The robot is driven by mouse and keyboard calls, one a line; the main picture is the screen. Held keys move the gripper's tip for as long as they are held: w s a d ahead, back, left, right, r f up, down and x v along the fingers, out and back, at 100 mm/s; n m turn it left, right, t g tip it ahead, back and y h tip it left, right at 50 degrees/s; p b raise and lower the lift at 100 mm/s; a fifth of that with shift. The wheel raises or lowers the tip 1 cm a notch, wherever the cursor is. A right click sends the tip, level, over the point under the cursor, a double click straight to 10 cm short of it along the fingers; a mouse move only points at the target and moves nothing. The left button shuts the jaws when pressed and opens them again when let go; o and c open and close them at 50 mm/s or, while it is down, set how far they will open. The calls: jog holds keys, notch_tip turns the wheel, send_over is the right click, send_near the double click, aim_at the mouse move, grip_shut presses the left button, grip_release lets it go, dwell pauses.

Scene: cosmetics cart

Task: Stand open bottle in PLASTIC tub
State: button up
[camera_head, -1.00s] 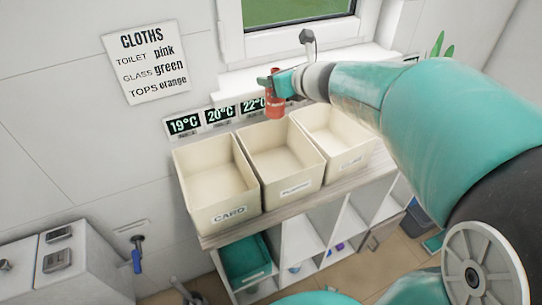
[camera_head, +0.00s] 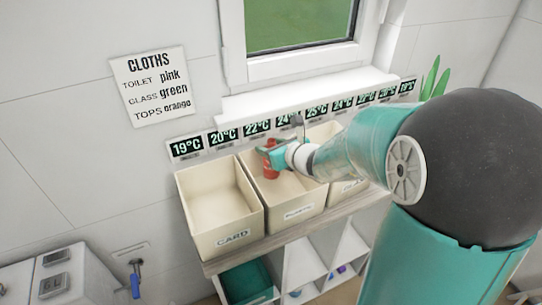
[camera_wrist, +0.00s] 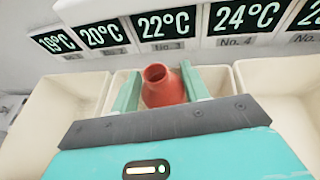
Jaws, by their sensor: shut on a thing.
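The red bottle (camera_head: 270,160) is upright in my gripper (camera_head: 272,150), over or inside the middle cream tub (camera_head: 300,213), whose front label looks like "PLASTIC" but is small. In the wrist view the bottle (camera_wrist: 163,86) shows an open, uncapped mouth, and both fingers of my gripper (camera_wrist: 163,90) press on its sides. The middle tub (camera_wrist: 120,80) lies behind and below it. The bottle's base is hidden, so I cannot tell whether it touches the tub floor.
The CARD tub (camera_head: 232,240) stands to the left and another cream tub (camera_head: 345,185) to the right, partly behind my arm. All stand on a wooden-topped shelf (camera_head: 285,238). Temperature signs (camera_head: 255,128) line the wall behind, below the window sill (camera_head: 310,95).

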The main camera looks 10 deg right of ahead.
jog(key=shift+f, duration=1.8)
jog(key=shift+f, duration=0.1)
jog(key=o, duration=0.9)
jog(key=shift+r, duration=0.2)
jog(key=v, duration=1.2)
jog(key=shift+d, duration=0.1)
